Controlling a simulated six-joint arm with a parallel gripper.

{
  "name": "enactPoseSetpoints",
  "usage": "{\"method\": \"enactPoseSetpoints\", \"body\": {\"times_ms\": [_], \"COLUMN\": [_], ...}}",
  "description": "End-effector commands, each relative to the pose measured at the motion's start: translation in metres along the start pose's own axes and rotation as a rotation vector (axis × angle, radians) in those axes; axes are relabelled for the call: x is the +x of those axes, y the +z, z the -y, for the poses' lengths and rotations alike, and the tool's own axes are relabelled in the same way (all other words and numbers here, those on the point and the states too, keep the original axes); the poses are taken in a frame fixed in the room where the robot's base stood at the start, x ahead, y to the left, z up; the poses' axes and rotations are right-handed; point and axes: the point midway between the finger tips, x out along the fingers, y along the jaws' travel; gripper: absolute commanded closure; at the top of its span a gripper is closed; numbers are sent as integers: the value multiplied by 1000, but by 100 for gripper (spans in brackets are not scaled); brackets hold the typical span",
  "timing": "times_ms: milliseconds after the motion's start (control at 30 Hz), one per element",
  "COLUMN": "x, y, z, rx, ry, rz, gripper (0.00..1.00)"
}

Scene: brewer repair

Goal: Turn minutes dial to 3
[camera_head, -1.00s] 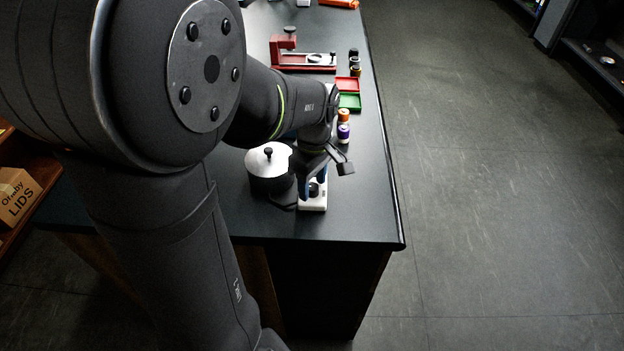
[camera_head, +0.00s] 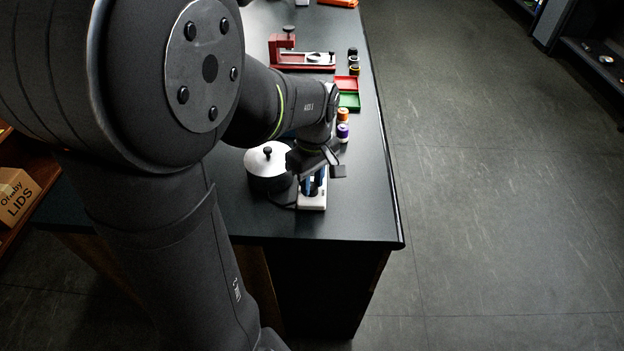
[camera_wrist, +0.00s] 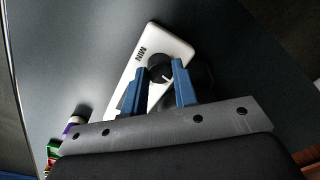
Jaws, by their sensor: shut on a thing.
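The minutes dial (camera_wrist: 159,73) is a dark round knob with a short white mark, on a white box (camera_wrist: 176,40) labelled "MIN". The white box also shows in the head view (camera_head: 312,203), at the table's near end. My gripper (camera_wrist: 158,66) has its blue fingers on either side of the dial and is shut on it. In the head view my gripper (camera_head: 314,187) points down over the box. The dial is mostly hidden there by the fingers. No numbers on the dial can be read.
A pot with a silver lid (camera_head: 266,160) stands just left of the box. Orange and purple spools (camera_head: 343,131), green and red trays (camera_head: 349,101) and a red stand (camera_head: 290,58) lie farther back. The table's near edge is close; its right front corner is clear.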

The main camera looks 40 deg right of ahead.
Motion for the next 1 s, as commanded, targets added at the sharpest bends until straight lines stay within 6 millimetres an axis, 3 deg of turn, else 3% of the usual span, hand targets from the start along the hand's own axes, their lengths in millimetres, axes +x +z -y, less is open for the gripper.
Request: {"method": "enactPoseSetpoints", "body": {"times_ms": [1000], "x": [-1], "y": [1], "z": [0], "rx": [957], "ry": [1], "rz": [-39], "gripper": [97]}}
